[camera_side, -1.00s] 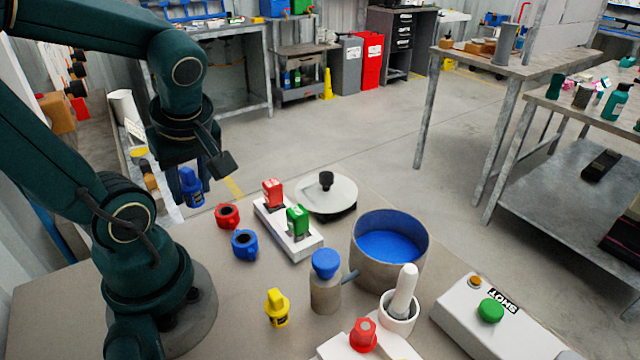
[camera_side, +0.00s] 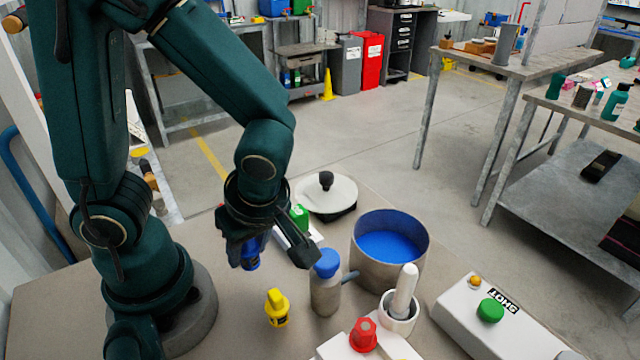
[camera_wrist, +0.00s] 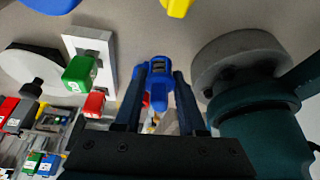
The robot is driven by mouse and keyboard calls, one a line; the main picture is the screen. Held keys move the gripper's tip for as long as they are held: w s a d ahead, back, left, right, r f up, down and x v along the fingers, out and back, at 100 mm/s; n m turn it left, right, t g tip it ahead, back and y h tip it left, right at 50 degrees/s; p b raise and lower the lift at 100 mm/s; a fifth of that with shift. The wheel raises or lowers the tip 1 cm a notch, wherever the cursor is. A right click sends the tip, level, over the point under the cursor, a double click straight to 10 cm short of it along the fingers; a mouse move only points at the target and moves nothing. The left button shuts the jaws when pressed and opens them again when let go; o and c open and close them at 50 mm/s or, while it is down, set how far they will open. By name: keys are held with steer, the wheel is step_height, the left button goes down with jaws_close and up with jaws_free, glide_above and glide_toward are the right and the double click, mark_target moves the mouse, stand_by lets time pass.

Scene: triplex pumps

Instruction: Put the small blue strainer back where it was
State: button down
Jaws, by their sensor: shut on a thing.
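The small blue strainer (camera_side: 250,258) is in my gripper (camera_side: 247,250), above the table at the left of the side view. In the wrist view the strainer (camera_wrist: 158,82) sits between the two fingers, which are shut on it. A white two-place block (camera_side: 290,240) stands just behind my gripper, partly hidden. It carries a green strainer (camera_side: 300,216), and a red strainer (camera_wrist: 93,105) shows beside the green one in the wrist view. The table spot directly behind and under my gripper is hidden in the side view.
A yellow strainer (camera_side: 277,308) stands in front of my gripper. A blue-capped bottle (camera_side: 326,288) and a pot with blue inside (camera_side: 390,248) stand to the right. A white round lid (camera_side: 326,194) lies behind.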

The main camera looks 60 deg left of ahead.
mark_target(257, 265)
steer(key=shift+w+d+f, duration=0.1)
steer(key=shift+d+f, duration=0.15)
steer(key=shift+d, duration=0.05)
steer(key=shift+f, duration=1.9)
steer(key=shift+f, duration=0.1)
steer(key=shift+f, duration=0.1)
steer(key=shift+c, duration=2.4)
jaws_free()
